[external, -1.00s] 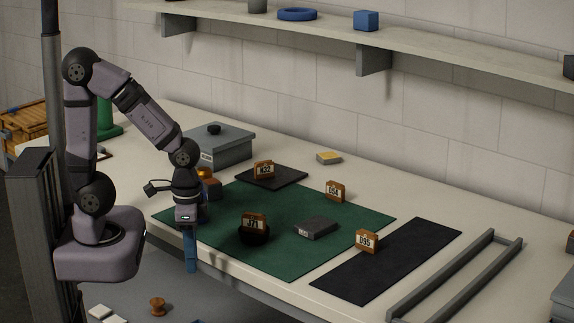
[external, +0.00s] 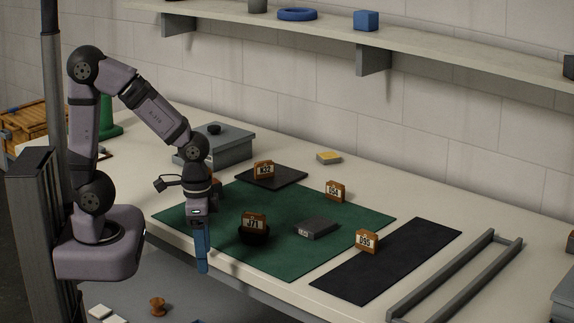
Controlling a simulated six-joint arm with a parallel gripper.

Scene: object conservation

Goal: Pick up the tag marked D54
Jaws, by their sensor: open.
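An orange-brown tag (external: 335,191) stands upright at the back right edge of the green mat (external: 300,258). Its label ends in 54; the first letter is too small to read surely, but it fits D54. My gripper (external: 202,266) points down with blue fingers at the front left edge of the mat. It is open and empty, well to the left of and nearer the front than this tag. The finger gap is hardly visible from this side.
A tag reading J71 (external: 254,221) stands on a dark round base. Other tags stand on the dark board (external: 290,180) and by the black mat (external: 345,285). A dark grey block (external: 316,228) lies on the green mat. A grey lidded box (external: 228,148) stands behind my arm.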

